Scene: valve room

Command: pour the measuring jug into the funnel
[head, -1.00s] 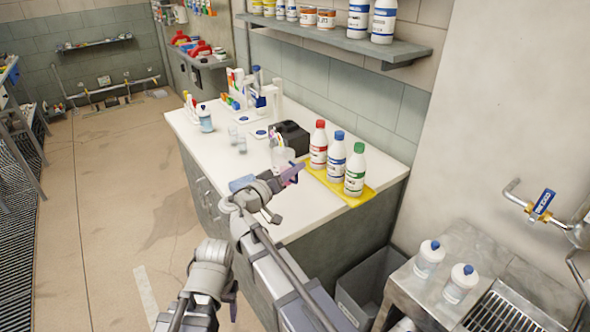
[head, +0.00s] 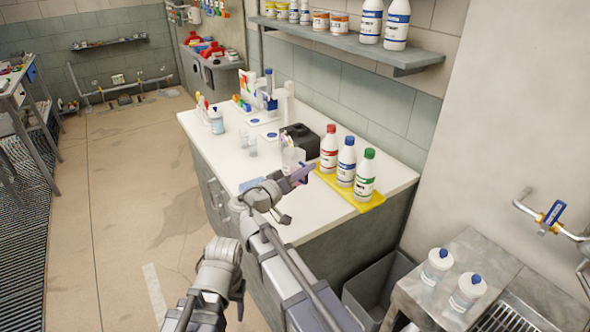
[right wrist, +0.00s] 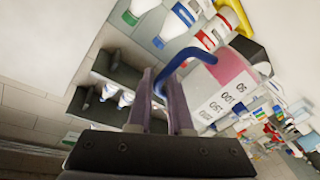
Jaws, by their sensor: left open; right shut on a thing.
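My right gripper (head: 301,176) is over the front of the white counter, shut on the handle of the measuring jug (head: 291,153). In the right wrist view, the purple fingers of my right gripper (right wrist: 166,98) close on the jug's blue handle (right wrist: 190,56). The jug (right wrist: 228,97) has a printed scale and pink contents. I cannot tell its exact tilt. A black canister (head: 304,141) stands just behind the jug. I cannot make out the funnel. My left gripper (head: 238,298) is open and empty, low in front of the cabinet.
Bottles with red (head: 329,150), blue (head: 346,163) and green (head: 365,176) caps stand on a yellow tray (head: 374,200) right of the jug. A blue pad (head: 251,184) lies left of my right gripper. Small clear cups (head: 252,147) stand further back. The counter's left front is clear.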

